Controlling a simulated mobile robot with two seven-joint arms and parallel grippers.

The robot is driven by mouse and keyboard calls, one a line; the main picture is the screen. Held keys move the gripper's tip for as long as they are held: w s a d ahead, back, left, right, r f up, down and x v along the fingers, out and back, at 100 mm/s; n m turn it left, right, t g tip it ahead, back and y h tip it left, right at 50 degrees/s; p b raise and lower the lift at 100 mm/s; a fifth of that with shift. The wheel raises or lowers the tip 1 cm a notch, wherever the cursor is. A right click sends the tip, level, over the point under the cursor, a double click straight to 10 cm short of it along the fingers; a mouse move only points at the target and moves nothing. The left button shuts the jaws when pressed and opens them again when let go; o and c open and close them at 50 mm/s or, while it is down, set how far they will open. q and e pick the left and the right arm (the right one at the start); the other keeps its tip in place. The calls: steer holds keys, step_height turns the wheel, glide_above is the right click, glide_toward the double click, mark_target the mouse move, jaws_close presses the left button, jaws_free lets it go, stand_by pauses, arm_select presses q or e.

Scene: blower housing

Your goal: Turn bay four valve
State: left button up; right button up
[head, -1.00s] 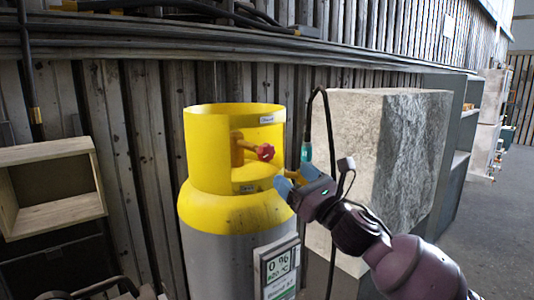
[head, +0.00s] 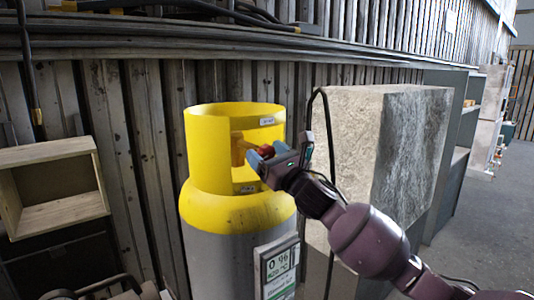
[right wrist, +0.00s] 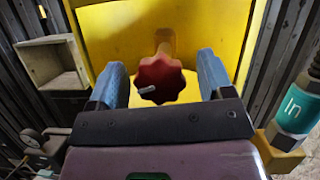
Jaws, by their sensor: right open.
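The red valve knob (right wrist: 160,79) sits on a yellow stem inside the opening of the yellow collar (right wrist: 110,40), on top of a grey gas cylinder (head: 220,262). In the head view the knob (head: 265,149) is partly hidden by my right gripper (head: 262,157). In the right wrist view the two blue fingers of the right gripper (right wrist: 163,85) stand apart, one on each side of the knob, with gaps between them and it. A white mark shows on the knob's face. My left gripper is not in view.
A pale stone-like block (head: 355,140) stands close on the right. A fitting labelled "In" (right wrist: 295,106) is right of the gripper. An open wooden box (head: 50,185) is on the left.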

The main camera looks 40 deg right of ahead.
steer(key=c, duration=0.9)
